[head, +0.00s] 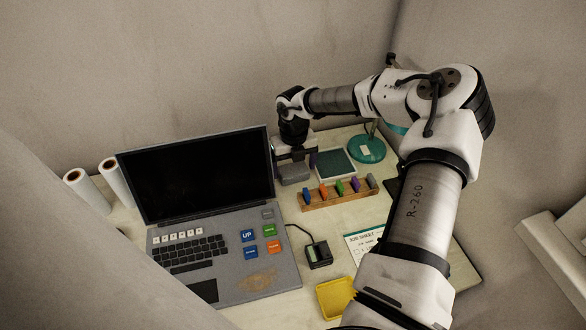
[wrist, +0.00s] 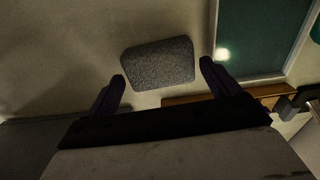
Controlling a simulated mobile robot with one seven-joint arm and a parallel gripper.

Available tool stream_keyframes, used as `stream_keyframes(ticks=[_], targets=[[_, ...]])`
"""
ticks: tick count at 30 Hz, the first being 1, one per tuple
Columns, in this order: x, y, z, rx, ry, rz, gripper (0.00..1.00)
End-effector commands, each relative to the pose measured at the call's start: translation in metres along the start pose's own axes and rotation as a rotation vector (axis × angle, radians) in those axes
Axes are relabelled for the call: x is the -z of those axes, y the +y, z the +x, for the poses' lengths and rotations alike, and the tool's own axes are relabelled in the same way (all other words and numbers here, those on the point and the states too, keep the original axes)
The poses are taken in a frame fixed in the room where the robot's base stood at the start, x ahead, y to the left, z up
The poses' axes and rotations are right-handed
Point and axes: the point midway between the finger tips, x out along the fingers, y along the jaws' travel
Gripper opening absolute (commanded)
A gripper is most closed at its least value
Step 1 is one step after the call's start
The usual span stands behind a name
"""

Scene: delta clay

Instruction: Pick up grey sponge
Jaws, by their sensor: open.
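The grey sponge (wrist: 158,64) is a speckled block with rounded corners lying on the table. In the wrist view it sits just ahead of and between my two dark purple fingertips. My gripper (wrist: 162,72) is open, with a finger toward each side of the sponge and nothing held. In the head view the sponge (head: 293,173) shows below my gripper (head: 294,158), right of the laptop screen.
A laptop (head: 225,212) stands close on the left. A teal-topped panel (head: 336,164) and a green lamp base (head: 367,149) lie to the right. A wooden rack (head: 338,199) with several coloured pieces is in front. A yellow tray (head: 335,298) is near the front edge.

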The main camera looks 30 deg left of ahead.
Motion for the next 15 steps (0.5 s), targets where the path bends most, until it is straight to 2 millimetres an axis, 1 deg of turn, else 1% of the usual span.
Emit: stream_keyframes(ticks=[3,5,12,15], targets=[[0.0,0.0,0.013,-0.001,0.001,0.001,0.88],[0.0,0.0,0.017,0.0,0.0,0.001,0.88],[0.0,0.0,0.019,0.0,-0.001,0.002,0.88],[0.0,0.0,0.019,0.0,-0.001,0.002,0.75]])
